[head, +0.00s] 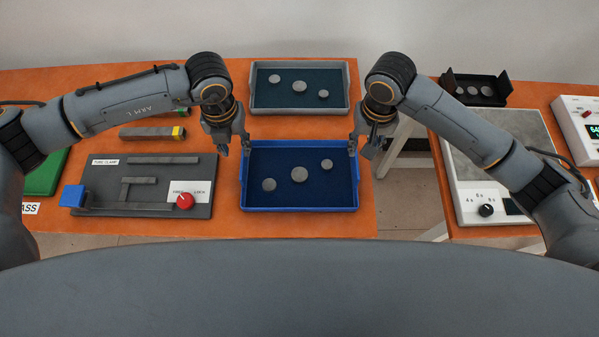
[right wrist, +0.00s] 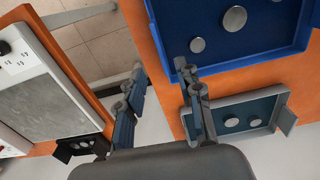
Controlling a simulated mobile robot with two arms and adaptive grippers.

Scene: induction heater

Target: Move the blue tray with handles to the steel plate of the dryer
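The blue tray (head: 300,209) lies flat on the left table and holds three grey discs; it also shows in the right wrist view (right wrist: 243,63). My left gripper (head: 234,148) is at its far left corner, fingers apart and pointing down. My right gripper (head: 363,148) is at its far right corner. In the right wrist view, its fingers (right wrist: 162,100) are apart, one overlapping the tray's edge and the other outside it. I cannot tell whether either gripper touches the tray. The dryer's grey steel plate (head: 520,140) is on the right table, partly behind my right arm; it also shows in the right wrist view (right wrist: 50,100).
A grey tray (head: 300,110) with discs lies behind the blue tray. A tube clamp board (head: 110,180) with a red knob is to the left. A small black tray (head: 478,100) stands behind the steel plate. A floor gap (head: 408,205) separates the two tables.

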